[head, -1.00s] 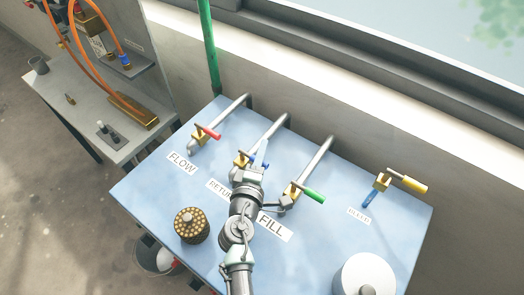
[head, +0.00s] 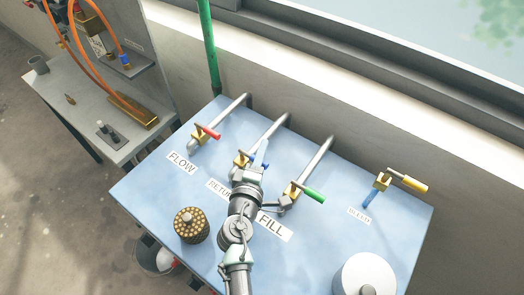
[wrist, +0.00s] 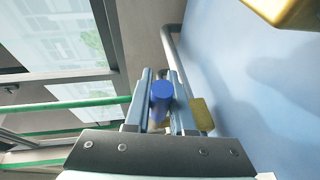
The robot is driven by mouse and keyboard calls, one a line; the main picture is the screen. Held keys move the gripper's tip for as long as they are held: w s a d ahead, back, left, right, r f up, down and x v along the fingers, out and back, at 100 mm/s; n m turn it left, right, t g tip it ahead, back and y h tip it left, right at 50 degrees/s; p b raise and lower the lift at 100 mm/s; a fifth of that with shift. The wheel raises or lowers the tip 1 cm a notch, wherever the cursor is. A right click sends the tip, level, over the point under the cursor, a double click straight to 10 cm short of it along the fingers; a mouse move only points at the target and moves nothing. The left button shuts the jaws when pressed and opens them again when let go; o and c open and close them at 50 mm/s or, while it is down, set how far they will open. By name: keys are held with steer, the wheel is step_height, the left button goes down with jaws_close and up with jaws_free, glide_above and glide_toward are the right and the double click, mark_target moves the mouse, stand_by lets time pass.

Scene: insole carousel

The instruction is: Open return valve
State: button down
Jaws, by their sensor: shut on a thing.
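The return valve has a brass body (head: 240,159) on the middle-left pipe, behind the RETURN label (head: 218,188), which my arm partly covers. Its blue handle (head: 266,166) shows just beyond my gripper (head: 256,164) in the head view. In the wrist view the blue handle (wrist: 161,98) stands between the two fingers of my gripper (wrist: 160,95), which are shut on it. A brass part (wrist: 201,115) shows beside the right finger there. The grasped part of the handle is mostly hidden in the head view.
The flow valve with red handle (head: 209,132) is to the left, the fill valve with green handle (head: 312,196) close to the right. The yellow-handled bleed valve (head: 412,184) is farther right. A round brass-dotted container (head: 191,225) and a white cylinder (head: 367,276) stand at the front.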

steer(key=shift+s+a+f+m+h+b, duration=0.1)
steer(key=shift+s+f+m+h+b, duration=0.1)
steer(key=shift+m+h+b, duration=0.55)
steer(key=h+b, duration=0.1)
steer(key=m+g+h+b, duration=0.1)
steer(key=b, duration=0.1)
steer(key=shift+s, duration=0.35)
steer(key=shift+s+a+r+m+g+h+b, duration=0.1)
steer(key=shift+s+r+m+g+h+b, duration=0.1)
steer(key=shift+m+g+h+b, duration=0.3)
steer(key=shift+s+r+m+g+h+b, duration=0.1)
steer(key=shift+s+m+g+h+b, duration=0.15)
steer(key=shift+m+h+b, duration=0.25)
steer(key=c, duration=0.8)
jaws_free()
steer(key=shift+o, duration=0.2)
steer(key=shift+f, duration=0.1)
steer(key=b+v, duration=0.2)
steer(key=v, duration=1)
steer(key=shift+s+a, duration=0.3)
